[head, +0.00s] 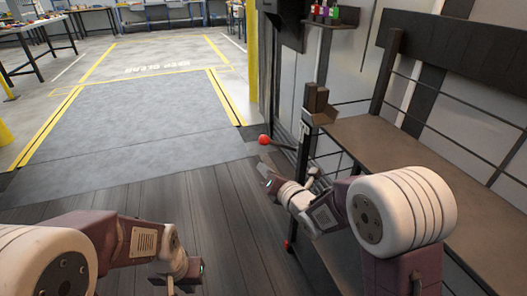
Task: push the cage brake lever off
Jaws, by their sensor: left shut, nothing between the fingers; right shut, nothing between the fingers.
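The brake lever is a dark rod with a red ball knob (264,139), sticking out to the left from the near lower part of the cage (345,135). My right gripper (265,167) is shut and empty, just below the red knob in the picture. A small gap shows between them, and I cannot tell the depth between them. My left gripper (192,275) is shut and empty, low over the dark plank floor, well away from the lever.
The cage has a brown shelf (400,150) and thin dark rails. A small red part (287,245) shows low on the cage. A yellow post (252,60) stands behind. The grey dock plate (140,120) and plank floor (215,205) are clear.

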